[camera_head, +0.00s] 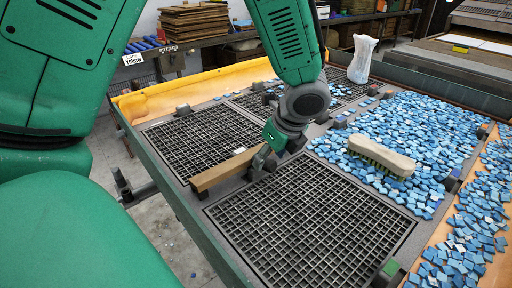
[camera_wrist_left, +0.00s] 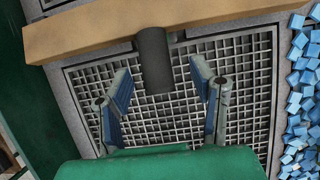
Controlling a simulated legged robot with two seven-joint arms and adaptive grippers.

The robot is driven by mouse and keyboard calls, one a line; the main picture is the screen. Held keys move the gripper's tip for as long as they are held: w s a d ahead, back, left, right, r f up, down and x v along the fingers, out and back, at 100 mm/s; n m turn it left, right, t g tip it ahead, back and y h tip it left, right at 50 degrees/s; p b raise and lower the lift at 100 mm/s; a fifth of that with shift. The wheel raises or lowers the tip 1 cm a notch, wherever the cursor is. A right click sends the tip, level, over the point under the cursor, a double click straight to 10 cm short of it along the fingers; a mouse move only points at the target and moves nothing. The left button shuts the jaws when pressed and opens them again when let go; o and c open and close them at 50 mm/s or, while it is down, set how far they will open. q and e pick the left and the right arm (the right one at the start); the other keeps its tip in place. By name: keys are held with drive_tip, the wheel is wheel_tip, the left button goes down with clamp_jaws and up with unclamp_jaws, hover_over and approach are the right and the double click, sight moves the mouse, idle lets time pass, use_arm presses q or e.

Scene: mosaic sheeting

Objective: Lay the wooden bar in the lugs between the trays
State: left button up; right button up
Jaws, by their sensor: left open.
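The wooden bar (camera_head: 225,170) is a plain brown beam lying along the gap between two black grid trays, the near tray (camera_head: 310,225) and the tray behind it (camera_head: 195,137). Its left end is over a dark lug (camera_head: 200,192) near the frame edge. I cannot tell whether it is seated in the lugs. My right gripper is not in view.
A wooden-backed brush (camera_head: 382,157) lies on blue tiles (camera_head: 415,125) filling the right tray. More loose tiles (camera_head: 470,240) cover the right edge. An orange sheet (camera_head: 190,90) lines the far left edge.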

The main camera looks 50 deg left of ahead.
use_arm(q)
drive_tip(key=a+f, duration=0.3)
drive_tip(key=shift+a+f+b, duration=0.1)
drive_tip(key=shift+f+b, duration=0.1)
drive_tip(key=shift+b, duration=0.15)
drive_tip(key=shift+d+r, duration=0.2)
drive_tip(key=shift+d, duration=0.4)
clamp_jaws()
drive_tip(key=shift+a, duration=0.1)
